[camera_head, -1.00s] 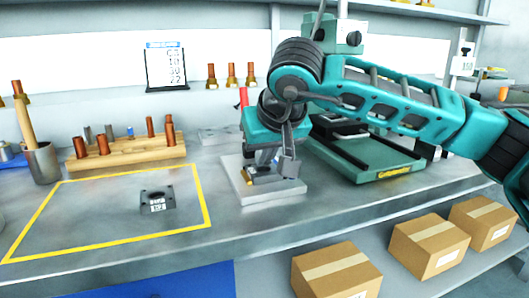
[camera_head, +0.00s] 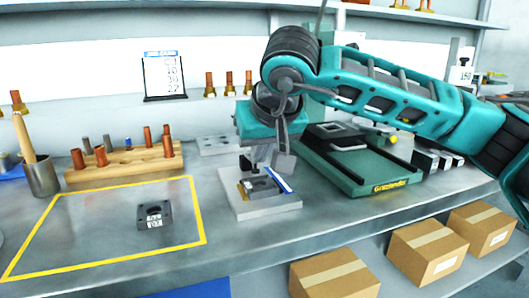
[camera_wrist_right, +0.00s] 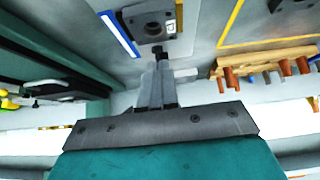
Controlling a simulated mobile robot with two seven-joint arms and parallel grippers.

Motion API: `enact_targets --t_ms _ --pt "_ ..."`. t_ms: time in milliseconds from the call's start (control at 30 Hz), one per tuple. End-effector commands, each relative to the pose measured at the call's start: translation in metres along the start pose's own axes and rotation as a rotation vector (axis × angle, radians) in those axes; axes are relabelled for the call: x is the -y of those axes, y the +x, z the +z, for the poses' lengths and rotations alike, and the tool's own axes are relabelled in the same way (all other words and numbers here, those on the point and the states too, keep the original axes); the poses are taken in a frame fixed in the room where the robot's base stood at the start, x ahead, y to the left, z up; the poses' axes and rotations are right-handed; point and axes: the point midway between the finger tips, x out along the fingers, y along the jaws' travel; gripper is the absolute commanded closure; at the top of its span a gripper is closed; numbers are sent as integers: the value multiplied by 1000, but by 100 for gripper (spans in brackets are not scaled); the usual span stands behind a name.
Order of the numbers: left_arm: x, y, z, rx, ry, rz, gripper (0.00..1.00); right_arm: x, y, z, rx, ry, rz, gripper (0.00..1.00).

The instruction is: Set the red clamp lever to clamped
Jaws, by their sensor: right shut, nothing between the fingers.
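A light grey fixture plate (camera_head: 268,210) on the bench carries a dark block (camera_head: 262,185), which also shows with its round hole in the right wrist view (camera_wrist_right: 150,24). A blue-and-white strip (camera_head: 281,180) stands tilted beside the block; it also shows in the wrist view (camera_wrist_right: 118,33). My right gripper (camera_head: 260,165) points down just over the block; its shut, empty fingers (camera_wrist_right: 160,58) end close by it. I cannot tell whether they touch. The red clamp lever is not visible in either current view. My left gripper is out of view.
A green machine base (camera_head: 375,187) stands right of the fixture. A dark block (camera_head: 155,216) lies inside a yellow outline at left. Behind are a wooden rack (camera_head: 125,170) with copper pins and a cup (camera_head: 42,178). Cardboard boxes (camera_head: 335,277) sit on the lower shelf.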

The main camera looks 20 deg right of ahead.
Motion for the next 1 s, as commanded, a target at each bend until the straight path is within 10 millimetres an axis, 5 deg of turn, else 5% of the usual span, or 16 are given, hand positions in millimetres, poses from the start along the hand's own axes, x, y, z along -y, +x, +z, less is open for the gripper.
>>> enact_targets --t_ms 200,400,1000 --pt "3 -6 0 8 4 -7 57 1 -56 0 -6 -1 -1 100" --pt "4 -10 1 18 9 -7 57 1 -89 4 -3 1 0 100" --pt "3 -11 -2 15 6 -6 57 1 -102 6 -1 1 0 100"
